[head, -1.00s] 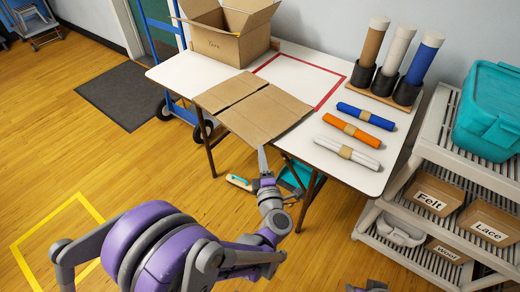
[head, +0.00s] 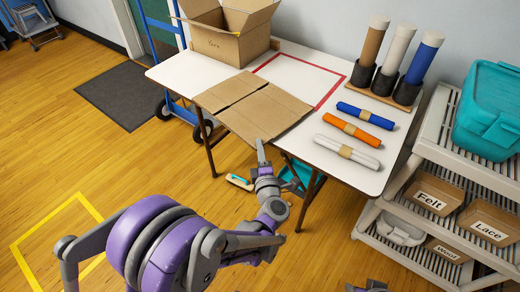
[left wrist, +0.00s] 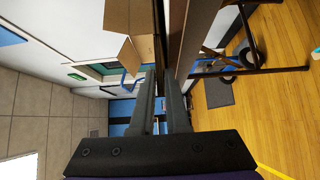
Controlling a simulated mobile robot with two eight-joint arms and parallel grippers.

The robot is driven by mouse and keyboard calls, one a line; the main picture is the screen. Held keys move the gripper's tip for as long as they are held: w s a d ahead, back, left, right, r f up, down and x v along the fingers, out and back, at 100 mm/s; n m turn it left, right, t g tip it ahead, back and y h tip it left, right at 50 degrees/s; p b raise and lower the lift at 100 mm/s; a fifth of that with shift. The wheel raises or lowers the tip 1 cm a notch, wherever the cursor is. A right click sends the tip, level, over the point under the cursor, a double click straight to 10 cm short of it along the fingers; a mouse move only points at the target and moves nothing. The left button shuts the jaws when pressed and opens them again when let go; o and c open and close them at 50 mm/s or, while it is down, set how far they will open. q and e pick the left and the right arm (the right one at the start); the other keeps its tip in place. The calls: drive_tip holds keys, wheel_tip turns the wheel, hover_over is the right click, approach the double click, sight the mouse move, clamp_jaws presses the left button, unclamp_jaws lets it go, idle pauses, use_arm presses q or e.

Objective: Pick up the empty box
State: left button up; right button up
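An open cardboard box (head: 215,44) labelled "Yarn" stands at the table's back left, flaps up; its inside is mostly hidden. It also shows in the left wrist view (left wrist: 116,16). A flattened cardboard piece (head: 262,112) lies on the table and reaches its front edge. My left gripper (head: 261,152) is at the front edge of this cardboard, well short of the box. In the left wrist view, its two fingers (left wrist: 160,100) stand apart with a gap between them. Whether they touch the cardboard is unclear. Of my right arm only a dark bit shows at the bottom edge.
The white table (head: 175,72) carries a red-outlined square (head: 305,77), several rolls and upright tubes (head: 395,60). A shelf rack (head: 440,160) with labelled boxes and a teal bin (head: 490,108) stands at right. A blue hand truck (head: 160,28) is behind the table's left.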

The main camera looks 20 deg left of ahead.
use_arm(q)
clamp_jaws()
idle(0.9)
wheel_tip(320, 180, up, 3)
drive_tip(key=shift+f+p, duration=0.15)
drive_tip(key=shift+p, duration=0.75)
drive_tip(key=shift+f, duration=0.1)
drive_tip(key=s+d+r+p, duration=0.1)
drive_tip(key=s+d+r, duration=0.1)
drive_tip(key=s, duration=0.4)
drive_tip(key=s+d+r+p, duration=0.1)
drive_tip(key=s+d+r, duration=0.2)
drive_tip(key=s, duration=0.3)
drive_tip(key=shift+s+d, duration=0.35)
drive_tip(key=shift+d, duration=0.15)
